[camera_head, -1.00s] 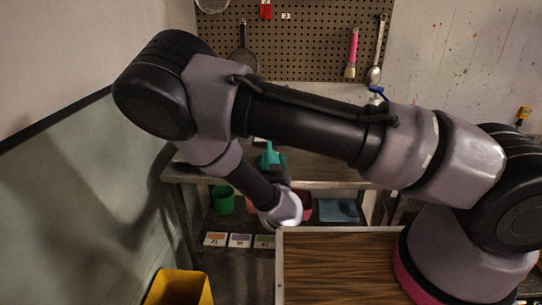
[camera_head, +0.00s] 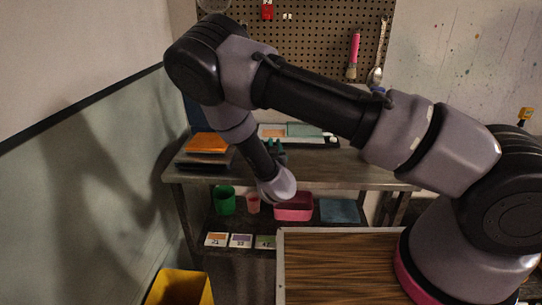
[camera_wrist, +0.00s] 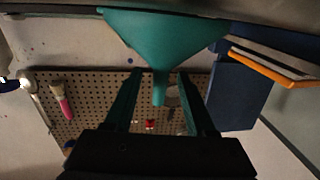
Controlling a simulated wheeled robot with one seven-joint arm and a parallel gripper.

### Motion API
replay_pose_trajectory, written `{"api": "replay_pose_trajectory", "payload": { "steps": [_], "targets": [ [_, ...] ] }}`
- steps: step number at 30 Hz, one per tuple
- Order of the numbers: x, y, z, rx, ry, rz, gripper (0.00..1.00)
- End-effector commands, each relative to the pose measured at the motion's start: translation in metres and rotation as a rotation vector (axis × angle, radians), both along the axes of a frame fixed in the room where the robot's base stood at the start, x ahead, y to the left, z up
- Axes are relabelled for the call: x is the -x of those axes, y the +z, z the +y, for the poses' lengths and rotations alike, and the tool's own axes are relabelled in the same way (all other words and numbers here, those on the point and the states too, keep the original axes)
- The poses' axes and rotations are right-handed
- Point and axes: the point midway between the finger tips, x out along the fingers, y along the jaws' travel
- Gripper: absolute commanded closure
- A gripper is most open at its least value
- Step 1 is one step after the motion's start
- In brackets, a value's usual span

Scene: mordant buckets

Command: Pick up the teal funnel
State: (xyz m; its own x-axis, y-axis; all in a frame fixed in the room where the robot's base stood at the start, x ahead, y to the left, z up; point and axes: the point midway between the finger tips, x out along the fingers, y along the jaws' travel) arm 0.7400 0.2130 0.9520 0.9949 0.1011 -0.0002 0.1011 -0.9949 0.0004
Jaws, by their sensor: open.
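The teal funnel (camera_wrist: 165,38) shows large in the wrist view, its wide cone at the top of the picture and its narrow spout pointing down the picture. My gripper (camera_wrist: 159,76) is open, with one finger on each side of the spout in that picture. I see no clear contact between the fingers and the funnel. In the head view my arm reaches to the workbench (camera_head: 340,172), and its wrist hides most of the gripper and funnel. Only small dark teal parts show there, and I cannot tell which they belong to.
An orange-topped stack (camera_head: 208,143) lies on the bench's left; a flat tray (camera_head: 326,141) lies behind. The lower shelf holds a green bucket (camera_head: 224,201), a pink cup (camera_head: 253,203) and a pink bin (camera_head: 294,207). A blue block (camera_wrist: 238,92) stands beside the funnel in the wrist view.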

Motion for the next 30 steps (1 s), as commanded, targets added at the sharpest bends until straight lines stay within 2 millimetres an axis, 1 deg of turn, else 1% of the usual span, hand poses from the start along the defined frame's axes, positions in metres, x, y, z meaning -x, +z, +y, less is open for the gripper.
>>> {"api": "replay_pose_trajectory", "payload": {
  "steps": [1, 2, 3, 4, 5, 14, 17, 19, 23, 30],
  "targets": [
    [0.0, 0.0, 0.0, 0.0, 0.0, 0.0, 0.56],
    [0.0, 0.0, 0.0, 0.0, 0.0, 0.0, 0.67],
    [0.0, 0.0, 0.0, 0.0, 0.0, 0.0, 0.82],
    [0.0, 0.0, 0.0, 0.0, 0.0, 0.0, 0.94],
    [0.0, 0.0, 0.0, 0.0, 0.0, 0.0, 1.0],
    [0.0, 0.0, 0.0, 0.0, 0.0, 0.0, 1.0],
    [0.0, 0.004, 0.0, -0.001, 0.0, -0.001, 1.0],
    [0.0, 0.01, 0.0, -0.002, -0.001, -0.001, 1.0],
    [0.0, 0.028, 0.001, -0.004, 0.0, -0.003, 1.0],
    [0.0, 0.075, 0.0, -0.004, -0.001, -0.002, 1.0]
  ]
}}
